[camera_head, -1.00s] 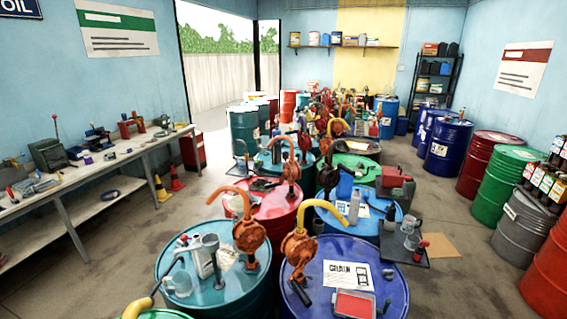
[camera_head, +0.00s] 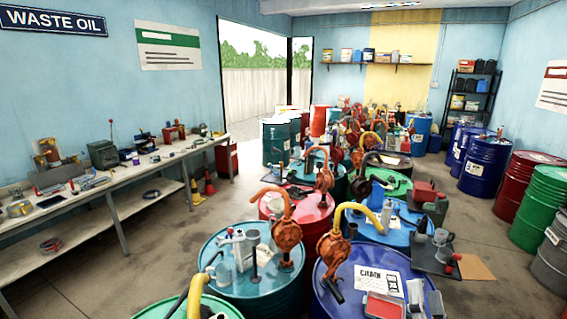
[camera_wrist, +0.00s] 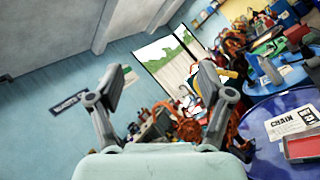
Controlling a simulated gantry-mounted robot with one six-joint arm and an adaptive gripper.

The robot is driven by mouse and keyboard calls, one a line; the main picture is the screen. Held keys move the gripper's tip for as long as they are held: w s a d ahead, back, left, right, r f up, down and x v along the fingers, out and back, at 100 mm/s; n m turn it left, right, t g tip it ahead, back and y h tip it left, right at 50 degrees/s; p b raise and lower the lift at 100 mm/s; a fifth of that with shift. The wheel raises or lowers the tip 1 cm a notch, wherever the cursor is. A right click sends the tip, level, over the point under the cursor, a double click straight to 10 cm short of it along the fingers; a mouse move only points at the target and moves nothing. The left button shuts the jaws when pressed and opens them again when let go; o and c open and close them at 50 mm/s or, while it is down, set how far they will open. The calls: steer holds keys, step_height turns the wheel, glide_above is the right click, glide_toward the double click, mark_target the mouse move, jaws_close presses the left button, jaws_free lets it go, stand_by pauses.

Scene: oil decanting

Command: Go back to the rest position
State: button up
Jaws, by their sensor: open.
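My gripper (camera_wrist: 160,88) shows in the wrist view with its two dark fingers spread apart and nothing between them. It points tilted across the room, in the air. A blue drum (camera_wrist: 262,100) with a white CHAIN sheet (camera_wrist: 292,124) and a red tray (camera_wrist: 304,148) on top lies to the right of the fingers. An orange hand pump is partly hidden behind the right finger. The head view shows the same blue drum (camera_head: 335,292) at the front, with its orange pump (camera_head: 334,254) and yellow hose. My gripper is not visible in the head view.
Several drums with pumps and loose tools fill the middle, including a light-blue drum (camera_head: 225,278) at the front. A cluttered workbench (camera_head: 112,190) runs along the left wall. More drums (camera_head: 485,165) stand at the right. Bare floor (camera_head: 165,235) lies between bench and drums.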

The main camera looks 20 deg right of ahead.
steer(key=s+a+r+m+g+h, duration=0.1)
steer(key=a+r+m+g+h, duration=0.2)
steer(key=m, duration=0.5)
steer(key=s+a+r+m+g+h, duration=0.1)
steer(key=a+m+g+h, duration=0.15)
steer(key=a+m, duration=0.45)
steer(key=a+f+m+g+y, duration=0.15)
steer(key=a+f+y, duration=0.35)
steer(key=a, duration=0.5)
steer(key=a+f+m+y, duration=0.2)
steer(key=a+f+y, duration=0.2)
steer(key=a+y, duration=0.45)
steer(key=a+f+m+y, duration=0.2)
steer(key=a+f+y, duration=0.25)
steer(key=a, duration=0.65)
step_height(320, 180, down, 22)
steer(key=b, duration=2.3)
step_height(320, 180, up, 30)
steer(key=p, duration=3)
steer(key=shift+p, duration=0.3)
